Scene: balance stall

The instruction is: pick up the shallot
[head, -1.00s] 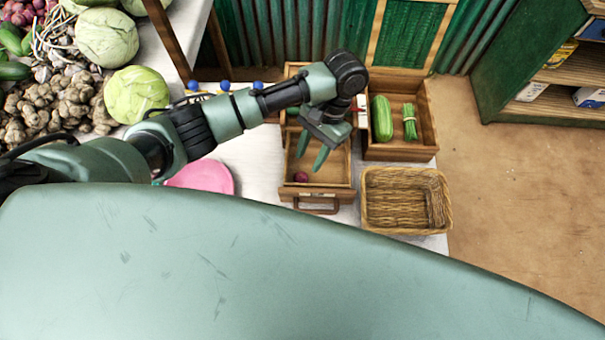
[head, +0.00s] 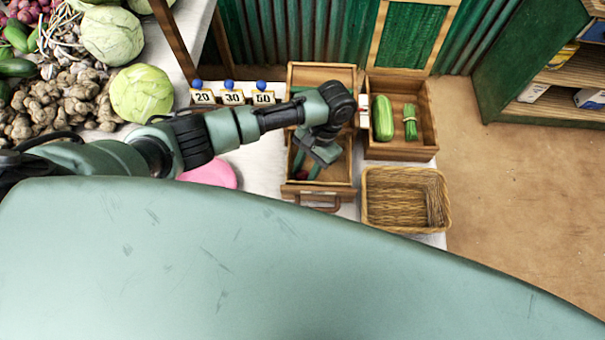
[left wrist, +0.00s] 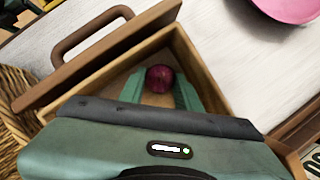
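The shallot (left wrist: 159,78) is a small, round, dark purple-red bulb on the floor of an open wooden drawer (head: 318,191), near its front wall. In the head view it shows only partly, at the left finger of my left gripper (head: 307,174). The left gripper points down into the drawer. In the left wrist view, the gripper (left wrist: 160,90) has its two green fingers apart, one on each side of the shallot. I cannot tell whether either finger touches it. My right gripper is in neither view.
A wicker basket (head: 370,205) stands right of the drawer. Behind it, a wooden crate (head: 402,152) holds a green gourd (head: 382,118) and a green bundle (head: 410,122). A pink plate (head: 212,173) lies left. Number cards (head: 233,97) stand behind my arm.

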